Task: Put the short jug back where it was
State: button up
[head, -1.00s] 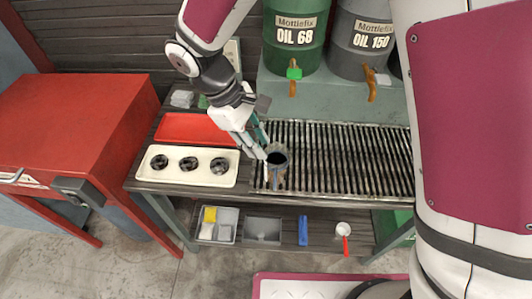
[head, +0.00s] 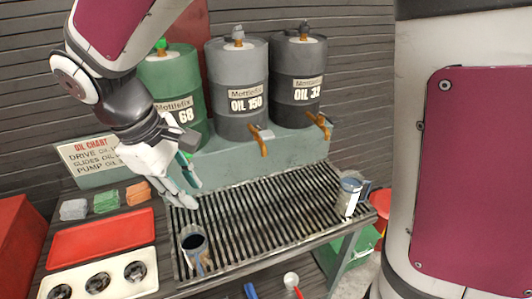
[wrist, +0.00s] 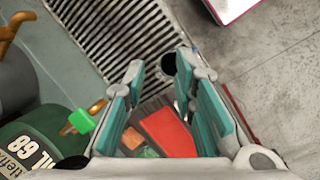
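A metal jug with a dark inside (head: 194,250) stands upright on the left front part of the slotted grate (head: 262,212). Another jug with a pale band (head: 350,194) stands at the grate's right end. I cannot tell for sure which of them is the short jug. My gripper (head: 187,188) is open and empty, above the grate's left part and behind the left jug, apart from it. In the wrist view its fingers (wrist: 163,100) are spread with no object held between them. A dark round opening, likely the left jug's (wrist: 169,63), shows beyond the fingertips, partly hidden.
A green drum (head: 173,90), an OIL 150 drum (head: 238,98) and an OIL 32 drum (head: 298,75) with taps stand behind the grate. A red tray (head: 100,240) and a pale tray with dark round parts (head: 120,292) lie left. The grate's middle is clear.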

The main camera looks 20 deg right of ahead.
jog(key=s+d+r+m+t+y, duration=0.1)
jog(key=s+d+r+m+t, duration=0.1)
jog(key=s+d+m, duration=0.3)
jog(key=s+d+r+m+t+y, duration=0.2)
jog(key=s+d+r+m, duration=0.2)
jog(key=s+d, duration=0.4)
jog(key=d+m, duration=0.1)
jog(key=d, duration=0.2)
jog(key=shift+s+d+r, duration=0.15)
jog(key=shift+d+r, duration=0.15)
